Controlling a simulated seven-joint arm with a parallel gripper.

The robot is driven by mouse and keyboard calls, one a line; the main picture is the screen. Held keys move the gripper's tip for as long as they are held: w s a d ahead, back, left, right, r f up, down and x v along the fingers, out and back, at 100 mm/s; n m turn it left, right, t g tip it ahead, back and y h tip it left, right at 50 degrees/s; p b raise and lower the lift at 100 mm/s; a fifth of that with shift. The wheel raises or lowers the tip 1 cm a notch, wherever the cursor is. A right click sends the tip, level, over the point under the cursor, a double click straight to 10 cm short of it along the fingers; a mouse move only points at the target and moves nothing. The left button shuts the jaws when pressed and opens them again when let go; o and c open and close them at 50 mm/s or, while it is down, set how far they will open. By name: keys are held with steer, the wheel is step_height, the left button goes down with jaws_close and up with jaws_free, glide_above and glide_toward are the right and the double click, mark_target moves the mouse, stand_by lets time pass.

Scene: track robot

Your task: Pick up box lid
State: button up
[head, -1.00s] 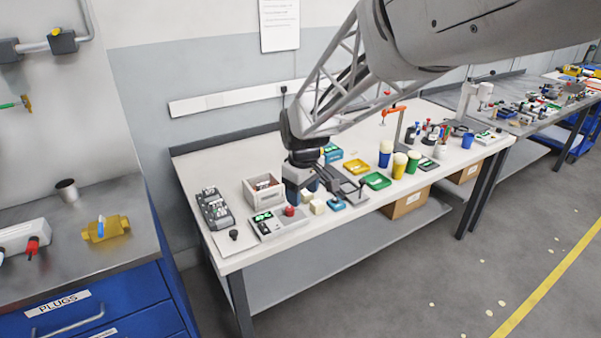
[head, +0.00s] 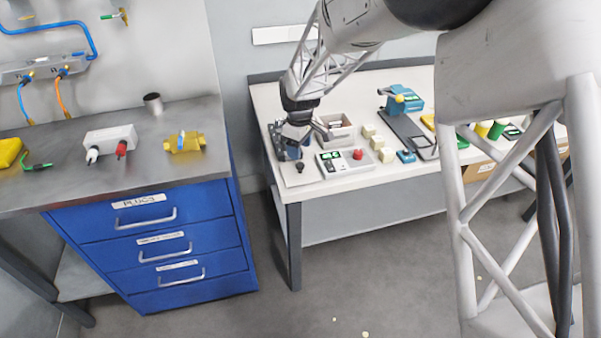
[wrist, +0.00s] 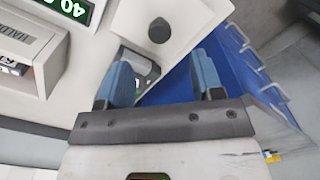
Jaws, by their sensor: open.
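The box lid looks like a pale flat plate (head: 303,179) with a dark round knob (head: 299,167), lying at the front left corner of the white workbench. In the wrist view the lid (wrist: 195,22) and its dark knob (wrist: 159,30) show at the top, beyond my fingertips. My gripper (head: 291,149) is over the left end of the bench, just behind the knob. In the wrist view my gripper (wrist: 166,78) has its two blue fingers wide apart with no lid between them. My gripper partly hides the grey box with dark parts behind the lid.
A device with a green display (head: 331,162) and red button (head: 358,154) stands right of the lid. A pale open crate (head: 337,136) is behind it. Small cream blocks (head: 377,143) stand further right. A blue drawer cabinet (head: 160,245) stands left, across a gap.

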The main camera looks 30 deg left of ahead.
mark_target(300, 164)
steer(key=shift+f, duration=0.1)
steer(key=shift+f, duration=1.2)
steer(key=shift+f, duration=0.1)
steer(key=shift+d+f, duration=0.1)
steer(key=shift+f, duration=2.4)
steer(key=shift+c, duration=0.4)
steer(key=c, duration=0.9)
steer(key=shift+r, duration=0.15)
steer(key=shift+c, duration=0.2)
